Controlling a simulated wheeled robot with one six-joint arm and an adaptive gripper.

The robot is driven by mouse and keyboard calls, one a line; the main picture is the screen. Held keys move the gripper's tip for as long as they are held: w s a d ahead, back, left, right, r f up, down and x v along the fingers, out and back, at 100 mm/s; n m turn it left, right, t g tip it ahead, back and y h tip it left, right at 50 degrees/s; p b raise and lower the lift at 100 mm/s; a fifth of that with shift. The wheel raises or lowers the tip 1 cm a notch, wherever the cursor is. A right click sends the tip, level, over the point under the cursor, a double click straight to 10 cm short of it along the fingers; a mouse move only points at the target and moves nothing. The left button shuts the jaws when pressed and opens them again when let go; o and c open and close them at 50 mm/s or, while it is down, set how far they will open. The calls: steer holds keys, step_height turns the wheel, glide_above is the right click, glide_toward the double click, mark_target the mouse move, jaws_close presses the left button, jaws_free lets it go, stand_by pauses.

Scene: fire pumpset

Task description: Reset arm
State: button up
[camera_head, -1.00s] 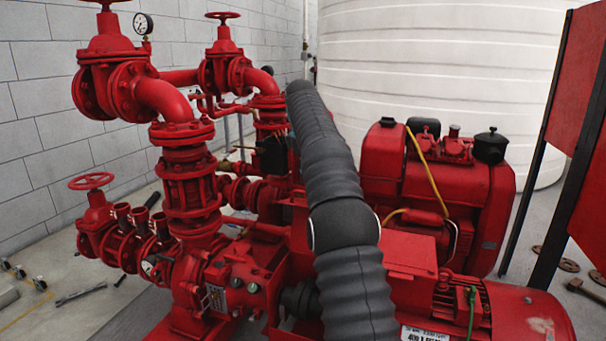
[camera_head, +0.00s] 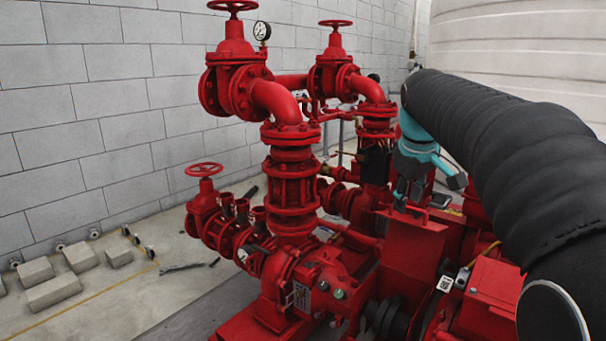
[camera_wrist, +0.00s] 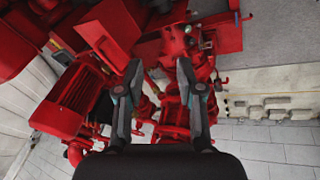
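My arm, in a black ribbed sleeve, crosses the right side of the head view from the lower right corner. Its teal wrist shows beyond the sleeve, above the red pumpset (camera_head: 293,190). My gripper (camera_wrist: 159,68) shows two dark fingers spread apart in the wrist view, with nothing between them. The red pump parts lie beyond the fingers, and I cannot tell the distance. In the head view the gripper is small, partly hidden and close in line with the pumpset.
Red valve handwheels (camera_head: 233,6) and a pressure gauge (camera_head: 262,31) stand high on the pipes. Grey blocks (camera_head: 53,291) lie on the floor by the block wall (camera_head: 110,110). A white tank (camera_head: 500,40) stands behind at right.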

steer(key=s+a+f+m, duration=0.2)
steer(key=s+f, duration=0.3)
steer(key=s, duration=0.4)
steer(key=s+a+f+m+t, duration=0.1)
steer(key=s+f+m, duration=0.1)
steer(key=s+f, duration=0.4)
steer(key=s+a+f+m+y, duration=0.1)
steer(key=s+f, duration=0.4)
steer(key=s, duration=0.7)
steer(key=shift+s+a+f+m+t, duration=0.35)
steer(key=shift+a+f+m+t, duration=0.05)
steer(key=shift+a, duration=0.4)
steer(key=shift+a, duration=0.15)
